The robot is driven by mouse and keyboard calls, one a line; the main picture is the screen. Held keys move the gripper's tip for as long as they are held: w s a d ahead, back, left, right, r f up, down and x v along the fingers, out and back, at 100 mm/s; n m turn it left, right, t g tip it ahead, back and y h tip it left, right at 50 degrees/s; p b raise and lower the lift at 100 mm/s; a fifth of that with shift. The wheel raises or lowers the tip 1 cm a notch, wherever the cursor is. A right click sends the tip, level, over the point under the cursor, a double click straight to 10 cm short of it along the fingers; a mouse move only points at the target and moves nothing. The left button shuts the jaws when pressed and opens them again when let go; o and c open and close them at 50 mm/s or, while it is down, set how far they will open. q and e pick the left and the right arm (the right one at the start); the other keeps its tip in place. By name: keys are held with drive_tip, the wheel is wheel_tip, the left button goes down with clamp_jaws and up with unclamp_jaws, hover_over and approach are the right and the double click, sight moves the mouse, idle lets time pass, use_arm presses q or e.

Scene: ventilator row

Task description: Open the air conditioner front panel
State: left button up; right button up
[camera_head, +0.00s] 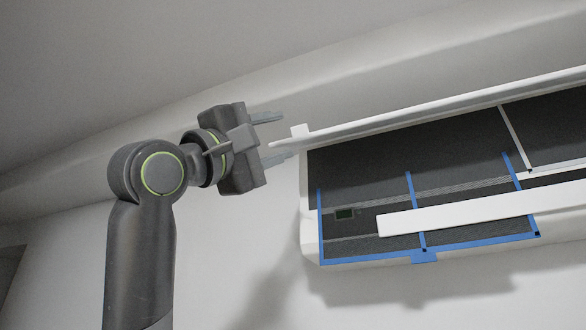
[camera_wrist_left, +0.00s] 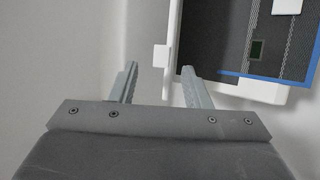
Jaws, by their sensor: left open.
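The air conditioner (camera_head: 310,235) is on the wall at the right of the head view. Its white front panel (camera_head: 420,108) is raised and seen nearly edge-on, sticking out above the dark, blue-framed filter area (camera_head: 400,165). My left gripper (camera_head: 284,136) is open at the panel's left end. The panel's end shows between the two fingers in the picture, with no clear contact. In the left wrist view the open fingers (camera_wrist_left: 158,68) show on either side of the panel's white edge (camera_wrist_left: 170,40). My right gripper is not in view.
A small dark display (camera_head: 345,214) and a white strip (camera_head: 480,215) sit on the unit's exposed front. A small white tab (camera_head: 300,131) shows near its upper left corner. The wall left of and below the unit is clear.

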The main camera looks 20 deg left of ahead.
use_arm(q)
drive_tip(key=b+v, duration=0.5)
drive_tip(key=v, duration=0.4)
drive_tip(key=shift+s, duration=0.1)
